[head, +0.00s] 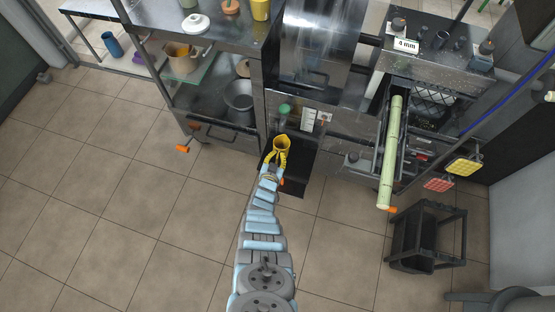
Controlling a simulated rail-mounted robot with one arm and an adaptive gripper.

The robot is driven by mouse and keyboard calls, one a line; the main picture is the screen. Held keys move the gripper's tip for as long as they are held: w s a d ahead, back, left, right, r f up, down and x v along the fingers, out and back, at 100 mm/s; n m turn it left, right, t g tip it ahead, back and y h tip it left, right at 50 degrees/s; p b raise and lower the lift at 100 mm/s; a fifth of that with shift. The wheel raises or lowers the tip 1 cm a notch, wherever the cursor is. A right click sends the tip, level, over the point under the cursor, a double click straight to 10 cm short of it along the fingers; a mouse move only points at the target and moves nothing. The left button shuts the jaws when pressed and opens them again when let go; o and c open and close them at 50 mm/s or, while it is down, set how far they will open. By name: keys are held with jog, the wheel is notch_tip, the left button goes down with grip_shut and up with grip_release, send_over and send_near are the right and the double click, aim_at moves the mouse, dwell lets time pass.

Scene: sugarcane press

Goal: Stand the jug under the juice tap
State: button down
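The yellow jug (281,143) is upright, its open mouth facing up, in front of the steel press. A green-topped part (284,109), which may be the juice tap, is just behind the jug on the press front. The spout itself cannot be made out. My gripper (275,160) is at the near side of the jug, with its fingers close against the jug's lower part. The fingers are small and partly merge with the jug, so whether they grip it is unclear. A dark surface (292,185) lies below the jug.
A green cane (391,150) sticks out toward me on the right, above a black stool (425,238). A steel shelf unit on the left holds a metal bowl (238,97) and a tan pot (181,60). The tiled floor (110,190) at left is clear.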

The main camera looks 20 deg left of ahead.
jog(key=f, duration=0.1)
jog(key=f+b, duration=0.1)
jog(key=shift+s+f, duration=0.2)
jog(key=shift+f, duration=0.1)
jog(key=shift+w+r, duration=0.1)
jog(key=shift+r, duration=0.05)
jog(key=c, duration=1.2)
grip_release()
jog(key=shift+c, duration=0.2)
jog(key=shift+s+d+r+p, duration=0.1)
jog(key=shift+s+r+p, duration=0.25)
jog(key=shift+p, duration=0.1)
jog(key=p+v, duration=0.6)
jog(key=v, duration=0.5)
jog(key=shift+f+p, duration=0.2)
jog(key=shift+p, duration=0.2)
